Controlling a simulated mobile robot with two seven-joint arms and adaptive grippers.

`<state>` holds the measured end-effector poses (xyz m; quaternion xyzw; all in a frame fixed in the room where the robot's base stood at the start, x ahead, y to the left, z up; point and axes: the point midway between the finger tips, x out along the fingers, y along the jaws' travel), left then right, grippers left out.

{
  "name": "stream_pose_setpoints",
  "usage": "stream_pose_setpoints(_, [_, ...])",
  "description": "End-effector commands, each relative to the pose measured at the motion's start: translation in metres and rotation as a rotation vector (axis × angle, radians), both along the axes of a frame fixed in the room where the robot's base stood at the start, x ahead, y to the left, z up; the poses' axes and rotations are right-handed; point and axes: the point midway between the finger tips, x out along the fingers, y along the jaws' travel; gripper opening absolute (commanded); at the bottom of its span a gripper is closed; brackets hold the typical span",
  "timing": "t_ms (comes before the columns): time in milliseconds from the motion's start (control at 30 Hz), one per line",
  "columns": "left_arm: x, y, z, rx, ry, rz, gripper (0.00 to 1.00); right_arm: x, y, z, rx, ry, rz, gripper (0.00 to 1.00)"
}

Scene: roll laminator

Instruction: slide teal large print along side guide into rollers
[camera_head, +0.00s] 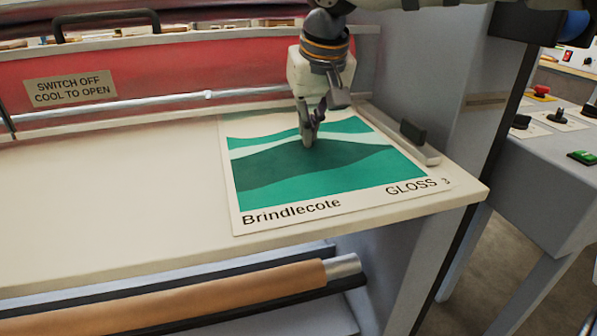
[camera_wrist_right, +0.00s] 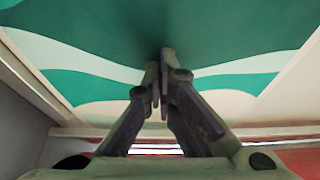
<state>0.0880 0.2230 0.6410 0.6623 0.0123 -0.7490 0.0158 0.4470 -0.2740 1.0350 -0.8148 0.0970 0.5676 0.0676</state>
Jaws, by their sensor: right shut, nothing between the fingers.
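The teal large print (camera_head: 320,180), marked "Brindlecote" and "GLOSS 3", lies flat on the cream feed table (camera_head: 110,200). Its right edge runs beside the side guide (camera_head: 400,138), and its far edge reaches the roller side. My right gripper (camera_head: 308,140) points down onto the upper middle of the print, fingers shut with nothing between them. In the right wrist view the fingertips (camera_wrist_right: 162,62) are together at the print's surface (camera_wrist_right: 110,25); exact contact is hard to tell. The rollers' entry is partly hidden behind my right gripper. My left gripper is not in view.
A red cover (camera_head: 200,70) with a "SWITCH OFF COOL TO OPEN" label (camera_head: 70,90) stands behind the table. A brown roll (camera_head: 180,295) sits below the front edge. A control desk (camera_head: 560,155) with buttons is at right. The table's left side is clear.

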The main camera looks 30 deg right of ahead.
Motion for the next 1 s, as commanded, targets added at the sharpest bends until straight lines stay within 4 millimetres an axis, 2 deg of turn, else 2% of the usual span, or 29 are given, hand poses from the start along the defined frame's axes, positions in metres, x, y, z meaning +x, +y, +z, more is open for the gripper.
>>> stream_pose_setpoints(467, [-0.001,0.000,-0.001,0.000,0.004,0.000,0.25,-0.001,-0.001,-0.006,-0.001,0.013,-0.001,0.00])
stream_pose_setpoints(800, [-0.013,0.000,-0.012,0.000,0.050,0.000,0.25,0.030,-0.010,-0.009,-0.002,0.016,-0.002,0.00])
stream_pose_setpoints(1000, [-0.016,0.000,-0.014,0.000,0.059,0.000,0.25,0.039,-0.013,-0.007,-0.002,0.013,-0.002,0.00])
